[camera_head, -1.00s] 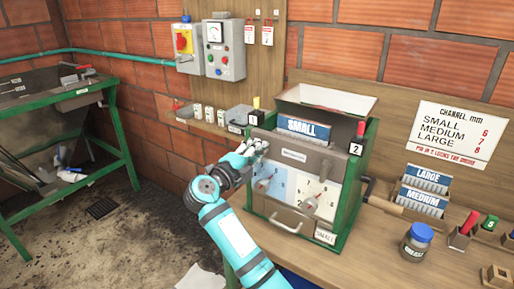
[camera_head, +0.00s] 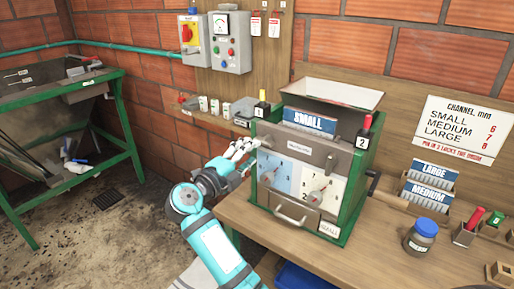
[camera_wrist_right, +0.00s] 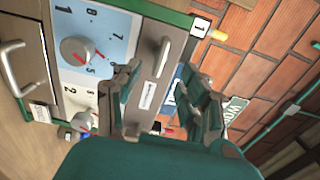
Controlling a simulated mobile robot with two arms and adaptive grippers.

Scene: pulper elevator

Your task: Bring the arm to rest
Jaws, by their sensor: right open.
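My right arm reaches up from the bottom of the head view. Its gripper (camera_head: 246,148) is at the upper left front corner of the green-framed pulper machine (camera_head: 343,211). In the right wrist view the jaws (camera_wrist_right: 160,72) are apart with nothing held between them. The machine's grey front bar (camera_wrist_right: 168,48) shows behind the fingers; contact cannot be told. The machine has a blue dial plate (camera_head: 273,173), a white dial plate (camera_head: 312,186) and a SMALL plate (camera_head: 308,122) on top. My left gripper is not in view.
The wooden bench (camera_head: 360,262) carries the machine, a blue-lidded jar (camera_head: 420,236) and the LARGE (camera_head: 432,177) and MEDIUM (camera_head: 429,197) plates at the right. A control box (camera_head: 229,42) hangs on the wall. A green-framed trough (camera_head: 60,98) stands left, with open floor between.

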